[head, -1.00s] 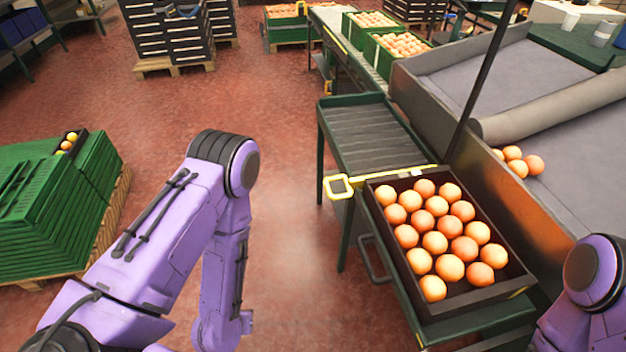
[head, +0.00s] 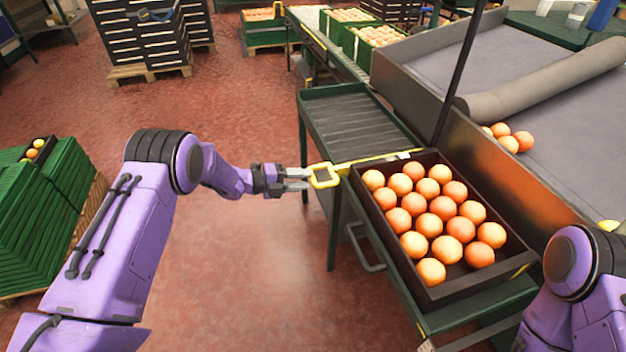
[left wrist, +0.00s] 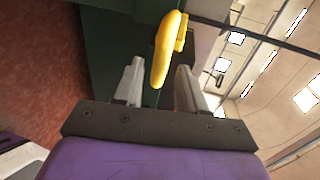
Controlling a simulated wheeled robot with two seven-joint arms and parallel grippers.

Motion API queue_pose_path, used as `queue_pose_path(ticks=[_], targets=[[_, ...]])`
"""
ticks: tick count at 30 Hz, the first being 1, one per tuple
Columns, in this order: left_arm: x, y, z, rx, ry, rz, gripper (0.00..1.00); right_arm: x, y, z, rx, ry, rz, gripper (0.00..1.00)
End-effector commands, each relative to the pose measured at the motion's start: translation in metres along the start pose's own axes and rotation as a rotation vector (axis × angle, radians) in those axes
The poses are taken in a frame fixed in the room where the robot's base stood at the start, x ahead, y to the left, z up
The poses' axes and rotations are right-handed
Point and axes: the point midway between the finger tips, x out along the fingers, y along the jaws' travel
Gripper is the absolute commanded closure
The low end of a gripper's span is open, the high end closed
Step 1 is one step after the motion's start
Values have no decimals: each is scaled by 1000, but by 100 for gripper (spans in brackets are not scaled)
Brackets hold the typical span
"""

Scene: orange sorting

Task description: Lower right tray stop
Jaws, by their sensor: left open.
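The tray stop is a yellow bar (head: 368,160) with a loop handle (head: 324,176) at its left end. It lies across the green roller stand, against the far end of the dark tray of oranges (head: 413,289). My left gripper (head: 304,178) is open, its fingertips at the left edge of the yellow handle. In the left wrist view the handle (left wrist: 168,50) shows between and beyond the two open fingers (left wrist: 158,80); I cannot tell whether they touch it. Of my right arm only a purple link shows at the lower right; its gripper is out of view.
The green roller stand (head: 358,122) is empty beyond the bar. A grey sorting table (head: 590,130) with a few oranges (head: 513,140) stands to the right. Green stacked crates (head: 62,200) stand at the left. The red floor between is clear.

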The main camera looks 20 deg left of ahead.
Motion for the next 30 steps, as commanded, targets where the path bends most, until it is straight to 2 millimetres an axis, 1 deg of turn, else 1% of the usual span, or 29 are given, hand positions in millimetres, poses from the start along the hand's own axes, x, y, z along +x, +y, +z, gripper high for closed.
queue_pose_path(ticks=[1, 3, 6, 9, 15, 16, 17, 18, 19, 20, 24, 26, 29, 30], targets=[[10, 1, 0, 0, 1, 1, 60, 0, 0, 0, 0, 0, 0, 57], [22, 1, 0, 1, 1, 0, 60, 0, 0, 0, 0, 0, 0, 57], [33, 1, 0, -2, -1, 0, 60, 0, 0, 0, 0, 0, 0, 57], [38, 1, 0, -2, -1, 0, 60, 0, 0, 0, 0, 0, 0, 57], [39, 0, 0, -3, -2, 0, 60, 0, 0, 0, 0, 0, 0, 57], [39, 0, 0, -3, -2, 0, 63, 0, 0, 0, 0, 0, 0, 57], [39, 0, 0, -3, -2, 0, 73, 0, 0, 0, 0, 0, 0, 57], [39, 0, 0, -4, -2, 0, 86, 0, 0, 0, 0, 0, 0, 57], [39, 0, 0, -4, -2, 0, 95, 0, 0, 0, 0, 0, 0, 57], [39, 0, 0, -4, -2, 0, 100, 0, 0, 0, 0, 0, 0, 57], [39, 2, 0, -4, -2, 0, 100, 1, 0, 0, 0, 0, 0, 57], [40, 6, 0, -4, -2, 1, 100, 5, 0, 2, 0, 0, 0, 57], [43, 22, 0, -4, -2, 2, 100, 18, -2, 7, 0, 0, 0, 57], [44, 30, 0, -4, -2, 3, 100, 25, -2, 10, 0, 0, 0, 57]])
